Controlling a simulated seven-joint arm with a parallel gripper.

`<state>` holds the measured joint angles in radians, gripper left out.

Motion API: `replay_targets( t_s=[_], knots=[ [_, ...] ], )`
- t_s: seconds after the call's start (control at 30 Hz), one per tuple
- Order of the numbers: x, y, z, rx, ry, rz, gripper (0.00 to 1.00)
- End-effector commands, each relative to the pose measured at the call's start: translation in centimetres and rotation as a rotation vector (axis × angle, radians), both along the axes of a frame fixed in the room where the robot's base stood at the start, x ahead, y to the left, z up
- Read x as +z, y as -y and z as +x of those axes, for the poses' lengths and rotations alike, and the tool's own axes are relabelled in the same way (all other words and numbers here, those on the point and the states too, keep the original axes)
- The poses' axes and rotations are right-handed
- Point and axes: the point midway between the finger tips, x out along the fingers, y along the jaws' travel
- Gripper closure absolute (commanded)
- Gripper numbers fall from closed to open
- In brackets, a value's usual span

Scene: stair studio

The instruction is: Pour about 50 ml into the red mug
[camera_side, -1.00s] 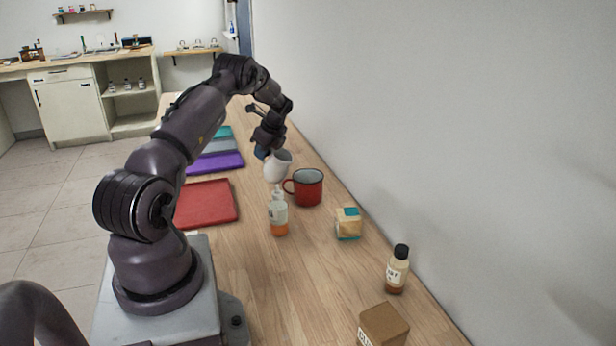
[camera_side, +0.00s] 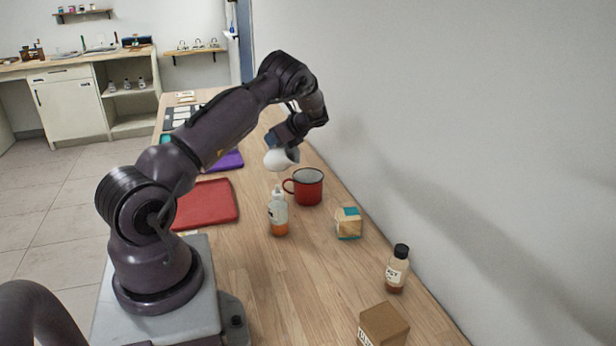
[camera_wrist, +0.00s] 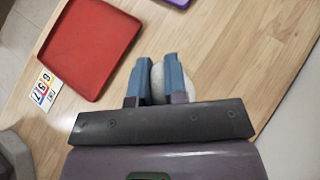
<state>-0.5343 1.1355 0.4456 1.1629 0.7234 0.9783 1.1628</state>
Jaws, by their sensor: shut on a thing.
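The red mug (camera_side: 308,188) stands upright on the wooden table, its handle toward the left, in the side view. My gripper (camera_side: 284,146) is shut on a white rounded vessel (camera_side: 279,159), held in the air above and a little left of the mug. The vessel looks tipped, more on its side than upright. In the wrist view my gripper's blue fingers (camera_wrist: 156,82) close on both sides of the white vessel (camera_wrist: 158,80). The vessel's mouth and contents are hard to make out. No stream of liquid shows. The mug's inside is mostly hidden.
A dropper bottle with orange liquid (camera_side: 278,215) stands just left of and nearer than the mug. A red tray (camera_side: 206,203) lies left. The wall borders the right.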

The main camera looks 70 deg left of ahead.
Motion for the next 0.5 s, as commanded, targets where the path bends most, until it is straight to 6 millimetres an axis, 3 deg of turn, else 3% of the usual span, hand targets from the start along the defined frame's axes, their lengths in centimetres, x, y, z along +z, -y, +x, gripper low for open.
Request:
replay_targets(
  t_s=[0.5],
  knots=[
    [0.73, 0.39, 0.36, -0.001, -0.054, 0.066, 1.00]
  ],
)
